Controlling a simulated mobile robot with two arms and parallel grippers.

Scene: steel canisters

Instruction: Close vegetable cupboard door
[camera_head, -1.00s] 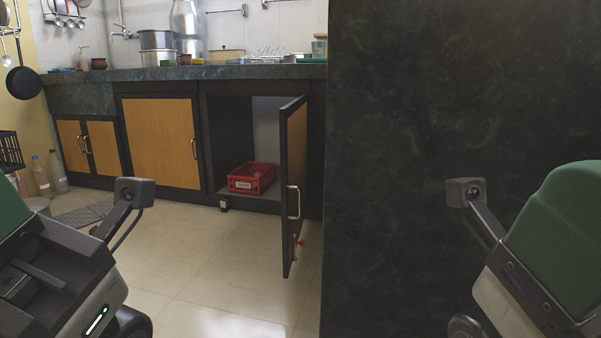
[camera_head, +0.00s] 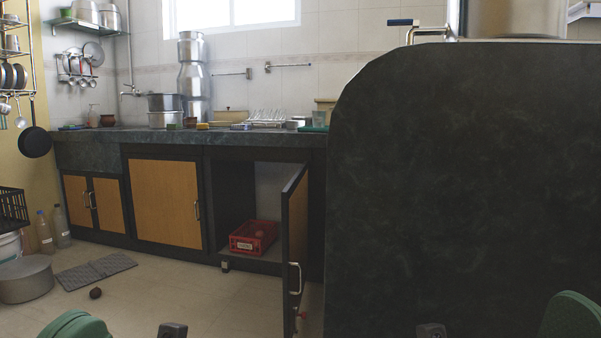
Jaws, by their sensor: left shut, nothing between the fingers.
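The cupboard door (camera_head: 293,235) stands wide open, swung out toward me, dark-edged with a pale vertical handle near its lower part. The open cupboard (camera_head: 233,190) has a red crate (camera_head: 253,237) with a white label on its floor, holding something reddish. Only the top of my left gripper assembly (camera_head: 172,331) shows at the bottom edge, well in front of the door and to its left; it is shut and empty, its fingertips cut off by the frame. On the right, only parts of my arm show at the bottom edge.
A tall dark stone-like block (camera_head: 460,190) fills the right side, close to the door. A closed wooden cupboard (camera_head: 163,200) stands left of the opening.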

